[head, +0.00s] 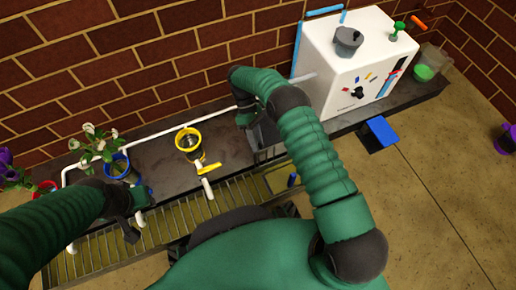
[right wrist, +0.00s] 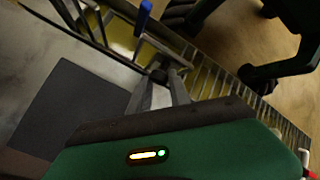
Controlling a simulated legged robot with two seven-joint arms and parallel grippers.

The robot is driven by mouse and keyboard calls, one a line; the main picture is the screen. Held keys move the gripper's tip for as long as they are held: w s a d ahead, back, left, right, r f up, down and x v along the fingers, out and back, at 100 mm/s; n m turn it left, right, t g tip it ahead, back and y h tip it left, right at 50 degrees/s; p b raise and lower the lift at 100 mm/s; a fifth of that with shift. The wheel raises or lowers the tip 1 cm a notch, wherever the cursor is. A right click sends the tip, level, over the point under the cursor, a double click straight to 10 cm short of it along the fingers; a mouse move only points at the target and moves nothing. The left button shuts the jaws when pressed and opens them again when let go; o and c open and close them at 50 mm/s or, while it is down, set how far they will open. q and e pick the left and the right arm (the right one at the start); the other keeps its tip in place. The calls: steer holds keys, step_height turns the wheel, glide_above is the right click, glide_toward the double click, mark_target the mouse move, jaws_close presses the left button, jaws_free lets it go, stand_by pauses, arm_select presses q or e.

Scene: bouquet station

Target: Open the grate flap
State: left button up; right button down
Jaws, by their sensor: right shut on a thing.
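The front grate (head: 215,205) runs along the bench edge, over a yellowish channel. A flap section with a thin metal frame (head: 280,178) and a small blue handle (head: 292,180) sits at its right end. My right gripper (right wrist: 160,78) is shut on a small dark part of the flap's frame, beside the blue handle (right wrist: 143,14). In the head view its fingertips are hard to make out below my right forearm. I cannot tell how far the flap is tilted. My left gripper (head: 133,212) is over the grate's left part; its jaws are unclear.
A white machine (head: 345,70) stands on the bench at the right. A yellow-rimmed pot (head: 188,141) and a blue pot of white flowers (head: 120,165) stand on the bench. A white pipe (head: 160,133) runs behind them. A blue pedal-like plate (head: 382,130) juts out right.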

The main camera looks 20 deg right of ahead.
steer(key=shift+s+d+f+g, duration=0.2)
steer(key=shift+d+f+g, duration=0.1)
steer(key=shift+d, duration=0.2)
steer(key=c, duration=1.2)
jaws_free()
steer(key=shift+s, duration=0.1)
steer(key=shift+r, duration=0.25)
steer(key=r+p, duration=0.4)
steer(key=p, duration=0.1)
steer(key=shift+s+a+r, duration=0.1)
steer(key=shift+s+r, duration=0.1)
steer(key=s+a+p, duration=0.3)
steer(key=s+p, duration=0.2)
steer(key=s, duration=0.2)
steer(key=s+a+p, duration=0.2)
steer(key=s+p, duration=0.3)
steer(key=s, duration=0.2)
steer(key=shift+a, duration=0.4)
